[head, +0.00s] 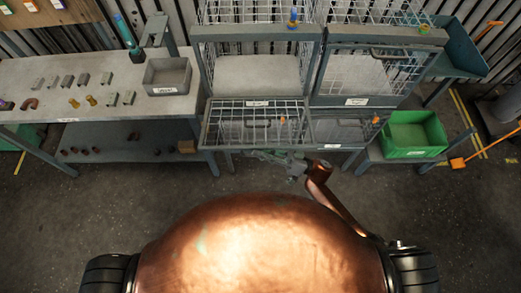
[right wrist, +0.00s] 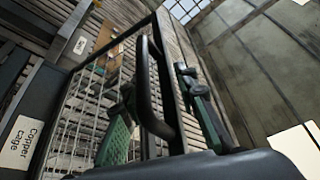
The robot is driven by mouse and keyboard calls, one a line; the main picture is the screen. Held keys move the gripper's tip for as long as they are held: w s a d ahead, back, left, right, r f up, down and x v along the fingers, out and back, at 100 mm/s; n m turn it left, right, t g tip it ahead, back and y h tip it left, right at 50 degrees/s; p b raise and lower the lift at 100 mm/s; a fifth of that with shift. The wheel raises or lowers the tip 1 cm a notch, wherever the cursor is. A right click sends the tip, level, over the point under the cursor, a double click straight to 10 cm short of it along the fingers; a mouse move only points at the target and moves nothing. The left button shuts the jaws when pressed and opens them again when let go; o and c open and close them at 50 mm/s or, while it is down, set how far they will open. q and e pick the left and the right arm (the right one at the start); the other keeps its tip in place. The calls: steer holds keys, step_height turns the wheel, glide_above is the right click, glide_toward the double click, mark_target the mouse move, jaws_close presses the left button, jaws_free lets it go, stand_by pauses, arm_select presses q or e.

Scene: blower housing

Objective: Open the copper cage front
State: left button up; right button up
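The left wire-mesh front (head: 240,135) is a dark-framed panel below a white label at the left cage's front edge. My right gripper (head: 291,166) is at its lower right edge. In the right wrist view, the mesh front (right wrist: 88,105) stands beside a label reading "Copper cage" (right wrist: 22,145). A dark bar handle (right wrist: 146,92) on it passes between the green-padded fingers of my right gripper (right wrist: 158,125). The fingers are apart, with no clear grip on the handle. Head-view label text is too small to read. My left gripper is out of view.
A second cage front (head: 340,132) adjoins on the right. A green bin (head: 412,135) stands on a low stand to the right. A workbench (head: 40,75) with a grey tray (head: 167,77) and small parts is at the left. The floor before the cages looks clear.

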steer(key=v, duration=1.2)
steer(key=shift+d, duration=0.1)
steer(key=w+b+v, duration=0.1)
steer(key=b+v, duration=0.3)
steer(key=v, duration=0.4)
steer(key=shift+d+f, duration=0.35)
steer(key=shift+d, duration=0.1)
steer(key=shift+s, duration=0.1)
stand_by(0.7)
